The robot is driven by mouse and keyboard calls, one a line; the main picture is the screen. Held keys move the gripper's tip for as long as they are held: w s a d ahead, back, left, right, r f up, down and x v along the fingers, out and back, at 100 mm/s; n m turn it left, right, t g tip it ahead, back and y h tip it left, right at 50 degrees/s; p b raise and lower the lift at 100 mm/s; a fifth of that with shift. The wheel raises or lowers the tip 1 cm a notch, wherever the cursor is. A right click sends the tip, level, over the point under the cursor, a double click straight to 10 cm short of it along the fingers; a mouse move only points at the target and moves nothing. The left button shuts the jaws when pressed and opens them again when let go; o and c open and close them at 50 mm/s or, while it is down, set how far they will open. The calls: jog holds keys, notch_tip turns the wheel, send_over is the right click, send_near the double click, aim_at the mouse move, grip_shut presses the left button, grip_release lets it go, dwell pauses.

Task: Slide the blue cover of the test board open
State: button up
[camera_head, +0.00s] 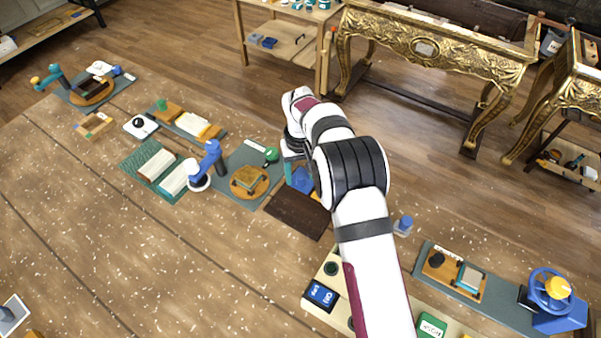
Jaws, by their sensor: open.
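The beige test board (318,276) lies at the bottom centre, partly covered by my arm. A blue plate with white lettering (321,295), which looks like the blue cover, sits at its left end. A dark round knob is just above it, and a green labelled block (431,326) is to the right of my arm. My gripper (289,172) is open, well above and left of the board in the picture, near a blue block (302,180). The arm hides part of the gripper, and I see nothing held. The cover's rails cannot be made out.
A dark brown mat (298,212) lies below my gripper. A round wooden piece on a grey mat (250,181) and a blue clamp-like device (208,163) stand to the left. A blue handwheel (552,292) is at the right.

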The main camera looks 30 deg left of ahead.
jog(key=shift+f, duration=0.1)
grip_shut()
dwell(1.4)
